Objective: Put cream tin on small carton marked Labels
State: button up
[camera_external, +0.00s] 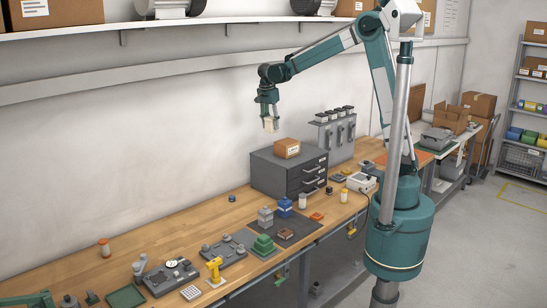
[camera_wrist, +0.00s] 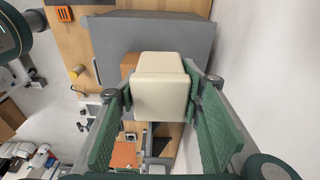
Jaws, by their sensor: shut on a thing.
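The cream tin (camera_external: 270,124) hangs between the fingers of my gripper (camera_external: 268,112) in the external view, in the air above the bench. In the wrist view the tin (camera_wrist: 161,86) fills the space between the green finger pads of my gripper (camera_wrist: 160,97), which is shut on it. The small brown carton (camera_external: 287,148) with a white label sits on top of the grey drawer cabinet (camera_external: 273,171), to the right of and below the tin. In the wrist view the tin hides most of the carton (camera_wrist: 129,63). The label's words are too small to read.
Grey switch boxes (camera_external: 336,132) stand behind the cabinet, to its right. A wall shelf (camera_external: 180,24) runs above. The wooden bench (camera_external: 180,215) carries several tools, bottles and coloured parts at its front. The air between tin and carton looks clear.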

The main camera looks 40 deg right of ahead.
notch_tip(320, 180, up, 3)
send_over(288, 141)
jog(key=shift+a+r, duration=0.2)
jog(key=shift+a, duration=0.05)
jog(key=shift+w+f+p, duration=0.1)
jog(key=shift+f+p, duration=0.5)
jog(key=shift+f, duration=2.35)
jog(key=shift+f+p, duration=0.3)
jog(key=shift+f, duration=1.75)
jog(key=shift+f, duration=0.2)
jog(key=o, duration=1)
jog(key=shift+o, duration=0.2)
jog(key=shift+r, duration=0.25)
